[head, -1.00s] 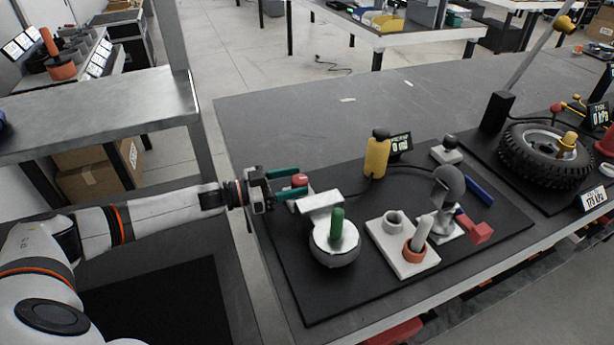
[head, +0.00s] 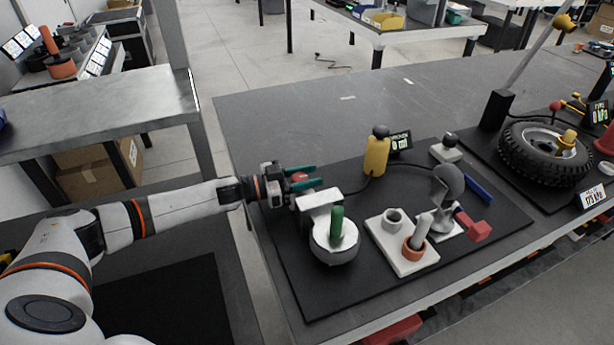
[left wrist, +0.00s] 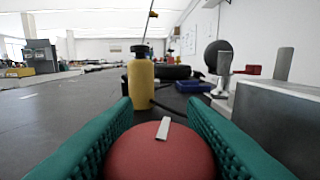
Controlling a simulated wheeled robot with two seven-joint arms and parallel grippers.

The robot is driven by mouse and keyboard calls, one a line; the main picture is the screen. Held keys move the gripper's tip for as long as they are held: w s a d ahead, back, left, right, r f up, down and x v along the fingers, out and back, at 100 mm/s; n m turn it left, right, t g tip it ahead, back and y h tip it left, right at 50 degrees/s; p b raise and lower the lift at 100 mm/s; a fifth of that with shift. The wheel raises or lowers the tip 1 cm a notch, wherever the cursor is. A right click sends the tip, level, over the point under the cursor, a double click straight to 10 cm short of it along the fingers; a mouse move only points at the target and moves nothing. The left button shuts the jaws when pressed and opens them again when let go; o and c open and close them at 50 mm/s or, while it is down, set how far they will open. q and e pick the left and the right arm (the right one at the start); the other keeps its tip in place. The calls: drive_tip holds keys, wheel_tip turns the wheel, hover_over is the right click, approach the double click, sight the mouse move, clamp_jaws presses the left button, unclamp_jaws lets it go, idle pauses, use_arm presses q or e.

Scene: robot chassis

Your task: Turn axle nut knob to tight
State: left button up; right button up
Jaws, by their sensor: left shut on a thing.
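The red axle nut knob (head: 299,177) is at the left end of a white block and drum fixture on the black mat. My left gripper (head: 317,175) has its green fingers on both sides of the knob and is shut on it. In the left wrist view the round knob (left wrist: 160,157) fills the space between the fingers. A white pointer mark on its top points away from me, slightly right. The drum (head: 334,245) carries a green upright handle (head: 337,221). My right gripper is not in view.
A yellow bottle-like tool (head: 377,155) and a small display (head: 400,141) stand behind the knob. A white tray (head: 384,252) with posts and a grey stand with a red handle (head: 478,231) are to the right. The tabletop behind the mat is clear.

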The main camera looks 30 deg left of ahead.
use_arm(q)
drive_tip(key=m+g+h+b, duration=0.1)
drive_tip(key=m+g+h, duration=0.1)
drive_tip(key=g, duration=0.1)
drive_tip(key=shift+d, duration=0.1)
drive_tip(key=shift+s+m+g+h, duration=0.2)
drive_tip(key=shift+m+g+h, duration=0.2)
drive_tip(key=shift+m, duration=0.1)
drive_tip(key=o, duration=1)
drive_tip(key=v, duration=1.2)
